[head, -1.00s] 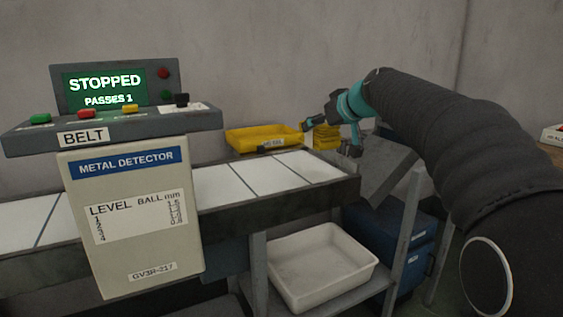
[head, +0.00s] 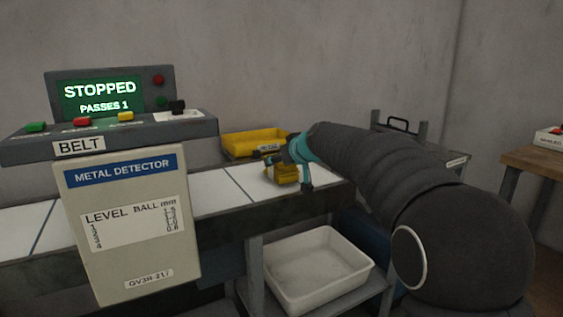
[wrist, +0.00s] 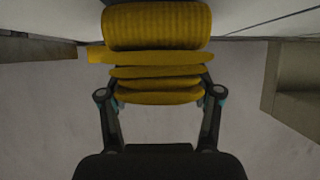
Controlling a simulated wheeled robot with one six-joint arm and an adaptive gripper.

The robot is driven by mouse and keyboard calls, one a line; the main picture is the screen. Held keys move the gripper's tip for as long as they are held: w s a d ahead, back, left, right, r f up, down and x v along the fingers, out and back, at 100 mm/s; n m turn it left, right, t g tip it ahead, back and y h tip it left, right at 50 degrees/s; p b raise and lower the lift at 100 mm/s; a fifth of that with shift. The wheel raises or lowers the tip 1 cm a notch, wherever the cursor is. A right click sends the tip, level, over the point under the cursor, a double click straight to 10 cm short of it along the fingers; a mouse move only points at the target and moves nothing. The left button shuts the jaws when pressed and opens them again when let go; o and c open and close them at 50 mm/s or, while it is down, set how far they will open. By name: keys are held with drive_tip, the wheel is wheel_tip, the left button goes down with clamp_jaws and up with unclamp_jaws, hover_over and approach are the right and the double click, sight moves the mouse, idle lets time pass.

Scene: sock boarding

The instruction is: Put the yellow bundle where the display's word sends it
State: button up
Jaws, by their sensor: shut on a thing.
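The yellow bundle (head: 283,174) is a stack of folded yellow knit layers, which fills the top middle of the wrist view (wrist: 157,55). My gripper (head: 284,163) is shut on it, with one finger on each side in the wrist view. In the head view the bundle is over the right part of the white belt (head: 215,192); I cannot tell whether it touches the belt. The display (head: 100,97) reads "STOPPED" and "PASSES 1" in lit letters on green.
A yellow tray (head: 250,143) stands behind the belt. A white bin (head: 318,268) sits on the shelf below. The metal detector box (head: 125,225) and its button panel stand at the left. A wooden table (head: 540,160) with a labelled box is at the far right.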

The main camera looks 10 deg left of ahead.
drive_tip(key=shift+f, duration=0.2)
drive_tip(key=o, duration=1.3)
drive_tip(key=shift+o, duration=0.2)
drive_tip(key=shift+r, duration=0.15)
drive_tip(key=shift+s+d+r, duration=0.1)
drive_tip(key=shift+s, duration=0.05)
drive_tip(key=b+v, duration=0.1)
drive_tip(key=v, duration=1)
drive_tip(key=shift+s+d+b, duration=0.2)
drive_tip(key=shift+s+b, duration=0.05)
drive_tip(key=shift+b, duration=0.1)
drive_tip(key=shift+r, duration=0.1)
